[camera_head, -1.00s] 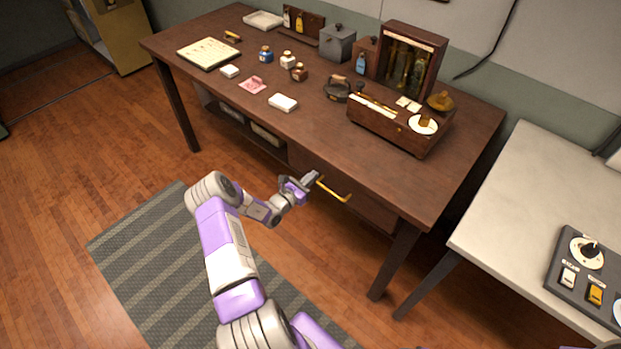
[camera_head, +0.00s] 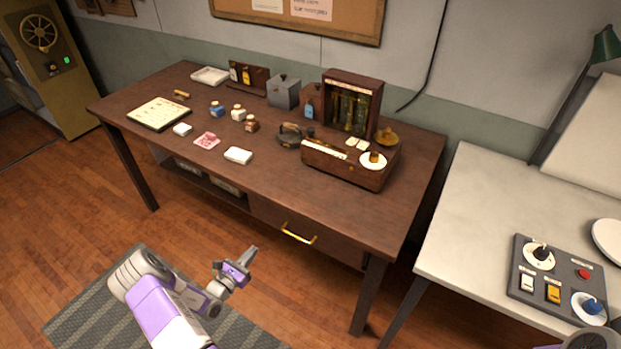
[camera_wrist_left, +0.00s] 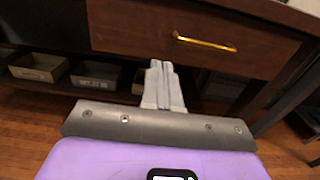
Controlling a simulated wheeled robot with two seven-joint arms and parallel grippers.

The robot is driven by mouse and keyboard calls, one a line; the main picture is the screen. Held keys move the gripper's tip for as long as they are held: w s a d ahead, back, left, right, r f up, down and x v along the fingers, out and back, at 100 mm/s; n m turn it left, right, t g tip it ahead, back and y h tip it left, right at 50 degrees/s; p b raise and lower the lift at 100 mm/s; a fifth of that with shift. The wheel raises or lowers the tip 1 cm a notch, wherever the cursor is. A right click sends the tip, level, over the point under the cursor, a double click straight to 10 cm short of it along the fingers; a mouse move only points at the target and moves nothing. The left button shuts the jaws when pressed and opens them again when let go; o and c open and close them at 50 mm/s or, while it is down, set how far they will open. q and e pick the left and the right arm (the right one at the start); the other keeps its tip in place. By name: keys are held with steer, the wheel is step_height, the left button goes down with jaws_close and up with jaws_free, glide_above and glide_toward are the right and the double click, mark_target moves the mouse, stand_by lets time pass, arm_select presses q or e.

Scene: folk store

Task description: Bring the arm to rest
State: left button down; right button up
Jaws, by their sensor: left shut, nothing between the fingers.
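My left gripper (camera_head: 247,256) is shut and empty. It is held in front of the wooden desk (camera_head: 330,215), below the tabletop and apart from the drawer. In the left wrist view its closed fingers (camera_wrist_left: 162,85) point toward the drawer front (camera_wrist_left: 140,30). The yellow drawer handle (camera_head: 299,233) is up and to the right of the fingertips; it also shows in the left wrist view (camera_wrist_left: 205,43). The drawer looks closed. My right gripper is not in view; only a piece of my body shows at the bottom right corner.
The desk holds a wooden box (camera_head: 345,162), a grey metal box (camera_head: 283,92), a clipboard (camera_head: 159,113) and several small jars. A white table (camera_head: 450,240) with a control panel (camera_head: 562,280) stands at the right. Boxes sit on the desk's lower shelf.

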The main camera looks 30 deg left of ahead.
arm_select(q)
steer(key=d+f+m+g+h, duration=0.3)
steer(key=d+m+g+h, duration=0.65)
steer(key=d, duration=1.35)
steer(key=s+d+f+m+g+y, duration=0.1)
steer(key=s+d+m+g, duration=0.3)
steer(key=m, duration=0.8)
steer(key=s+d+f+m+g+y, duration=0.1)
steer(key=s+d+m+g+y, duration=0.3)
steer(key=s+d+m, duration=0.4)
steer(key=d+m, duration=0.2)
steer(key=m, duration=0.2)
steer(key=shift+s+d+f, duration=0.2)
steer(key=shift+s+d, duration=0.15)
